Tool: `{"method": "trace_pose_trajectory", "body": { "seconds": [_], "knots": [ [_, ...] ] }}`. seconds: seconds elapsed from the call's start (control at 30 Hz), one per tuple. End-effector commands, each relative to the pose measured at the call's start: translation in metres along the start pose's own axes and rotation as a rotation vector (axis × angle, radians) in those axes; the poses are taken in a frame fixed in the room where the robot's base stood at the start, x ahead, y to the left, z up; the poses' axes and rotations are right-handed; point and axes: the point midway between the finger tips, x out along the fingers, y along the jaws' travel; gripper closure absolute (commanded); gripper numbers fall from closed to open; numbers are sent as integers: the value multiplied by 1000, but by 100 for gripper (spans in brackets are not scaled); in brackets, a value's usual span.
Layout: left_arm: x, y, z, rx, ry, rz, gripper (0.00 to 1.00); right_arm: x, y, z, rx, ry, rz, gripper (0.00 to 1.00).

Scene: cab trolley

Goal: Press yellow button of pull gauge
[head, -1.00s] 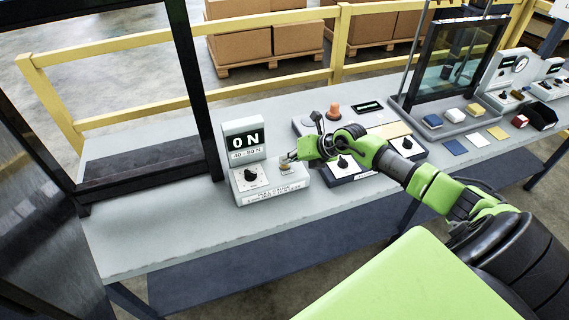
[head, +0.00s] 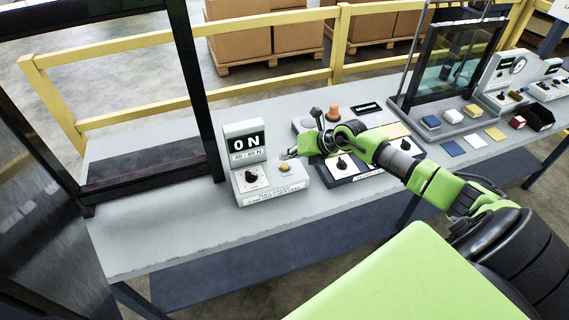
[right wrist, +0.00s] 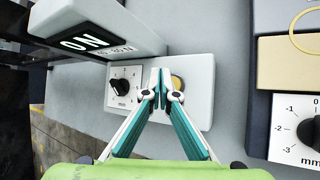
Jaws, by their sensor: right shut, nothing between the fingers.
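The pull gauge (head: 262,186) is a light grey box with a raised display (head: 244,143) reading "0 N". A black knob (head: 251,177) sits on its left and the yellow button (head: 285,167) on its right. In the right wrist view the yellow button (right wrist: 178,83) is partly hidden behind my fingertips. My right gripper (head: 290,153) is shut and empty, its tips at the button's far side in the head view. The right wrist view shows the closed fingers (right wrist: 165,80) over the gauge's top, beside the button. I cannot tell if they touch it. My left gripper is not in view.
A dark post (head: 198,90) rises behind left. The table's front left (head: 160,245) is clear.

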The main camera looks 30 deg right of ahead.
Motion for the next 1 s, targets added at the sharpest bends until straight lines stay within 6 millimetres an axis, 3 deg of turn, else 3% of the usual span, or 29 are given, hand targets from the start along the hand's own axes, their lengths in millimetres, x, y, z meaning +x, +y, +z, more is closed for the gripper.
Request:
{"method": "trace_pose_trajectory", "body": {
  "seconds": [0.4,1.0],
  "knots": [
    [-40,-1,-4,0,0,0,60,-31,22,23,0,0,0,100],
    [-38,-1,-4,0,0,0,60,-30,22,22,0,0,0,100]
  ]
}}
